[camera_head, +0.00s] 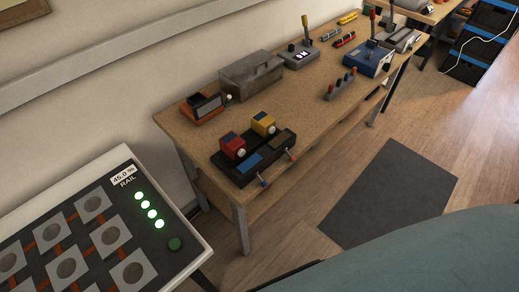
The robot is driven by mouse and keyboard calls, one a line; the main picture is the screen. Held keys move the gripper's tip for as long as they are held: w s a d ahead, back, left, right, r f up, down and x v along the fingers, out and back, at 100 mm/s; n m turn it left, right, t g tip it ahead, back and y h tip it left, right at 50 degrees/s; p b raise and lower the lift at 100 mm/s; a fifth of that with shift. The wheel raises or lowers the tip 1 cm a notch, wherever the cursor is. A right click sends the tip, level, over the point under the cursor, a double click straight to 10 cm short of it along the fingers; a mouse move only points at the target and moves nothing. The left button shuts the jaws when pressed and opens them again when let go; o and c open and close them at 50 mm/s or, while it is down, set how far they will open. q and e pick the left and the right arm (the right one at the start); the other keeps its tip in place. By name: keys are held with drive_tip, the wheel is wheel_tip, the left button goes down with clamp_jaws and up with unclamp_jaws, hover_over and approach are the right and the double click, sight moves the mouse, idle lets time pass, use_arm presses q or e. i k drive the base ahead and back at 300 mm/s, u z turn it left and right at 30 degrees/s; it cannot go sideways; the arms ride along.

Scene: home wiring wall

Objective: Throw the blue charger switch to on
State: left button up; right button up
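A black charger base (226,171) lies at the near end of a wooden workbench. A red block (232,146) and a yellow block (263,124) sit along its back. Its front part has a blue pad (249,164) and a darker brownish pad (281,141). Two small levers stick out at its front edge, one by the blue pad (262,180) and one with an orange tip (291,155) by the brownish pad. Their on or off positions are too small to tell. Neither gripper is in view.
Behind the charger are an orange-and-black device (203,107) and a grey toolbox (251,77). Farther along stand a grey lever box (299,55), a blue lever box (369,59) and a small lever strip (341,84). A panel (96,230) with green lights stands front left. Floor around the dark mat (389,195) is clear.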

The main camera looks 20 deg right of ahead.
sight(264, 183)
drive_tip(key=z, duration=1.65)
drive_tip(key=k, duration=0.15)
drive_tip(key=u, duration=2.9)
drive_tip(key=k, duration=0.7)
drive_tip(key=z, duration=1.55)
